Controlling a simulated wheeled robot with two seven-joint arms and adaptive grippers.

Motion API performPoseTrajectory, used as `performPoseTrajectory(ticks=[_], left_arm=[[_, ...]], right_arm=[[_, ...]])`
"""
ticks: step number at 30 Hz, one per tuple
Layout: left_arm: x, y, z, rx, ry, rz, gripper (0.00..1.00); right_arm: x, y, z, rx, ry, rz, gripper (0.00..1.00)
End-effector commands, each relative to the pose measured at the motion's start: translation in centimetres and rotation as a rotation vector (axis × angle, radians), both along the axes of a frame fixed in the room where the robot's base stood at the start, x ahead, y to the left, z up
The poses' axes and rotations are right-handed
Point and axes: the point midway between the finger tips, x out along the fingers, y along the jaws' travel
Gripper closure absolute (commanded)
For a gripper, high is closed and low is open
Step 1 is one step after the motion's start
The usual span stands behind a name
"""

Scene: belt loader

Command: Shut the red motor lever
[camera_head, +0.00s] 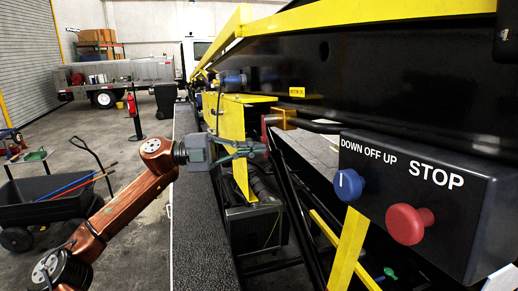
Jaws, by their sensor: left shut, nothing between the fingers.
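My left gripper (256,151) reaches in from the left on a copper-coloured arm. Its fingers are shut and empty, pointing right. They are beside a small dark red part (265,128) at the edge of the loader frame, which looks like the red motor lever. The fingertips overlap its lower end in the view, and I cannot tell whether they touch it. The lever's exact position is partly hidden by the fingers. A yellow box (228,118) stands behind the gripper. My right gripper is not in view.
A black control box with a blue knob (348,185) and a red stop button (409,224) juts out at the right. Yellow bars and black struts are below the gripper. A black cart (50,196) stands at the left. The floor between is mostly clear.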

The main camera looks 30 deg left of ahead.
Motion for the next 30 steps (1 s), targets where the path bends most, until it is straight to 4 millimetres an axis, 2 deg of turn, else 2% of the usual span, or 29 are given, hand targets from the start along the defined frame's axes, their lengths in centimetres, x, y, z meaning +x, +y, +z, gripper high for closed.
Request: performPoseTrajectory(ticks=[16,20,24,27,30], left_arm=[[0.1,-0.1,0.0,-0.002,0.002,0.002,1.00],[-0.5,-1.2,0.1,0.001,0.000,-0.002,1.00],[-1.9,-3.4,0.5,0.003,-0.001,-0.007,1.00],[-2.8,-0.9,-0.1,0.002,0.001,0.005,1.00],[-3.6,0.8,-0.3,0.001,0.003,-0.003,1.00]], right_arm=[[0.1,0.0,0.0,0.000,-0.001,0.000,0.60],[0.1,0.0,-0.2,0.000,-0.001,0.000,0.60],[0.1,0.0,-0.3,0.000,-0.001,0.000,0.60],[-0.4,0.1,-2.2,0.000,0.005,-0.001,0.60],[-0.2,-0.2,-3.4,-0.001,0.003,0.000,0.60]])
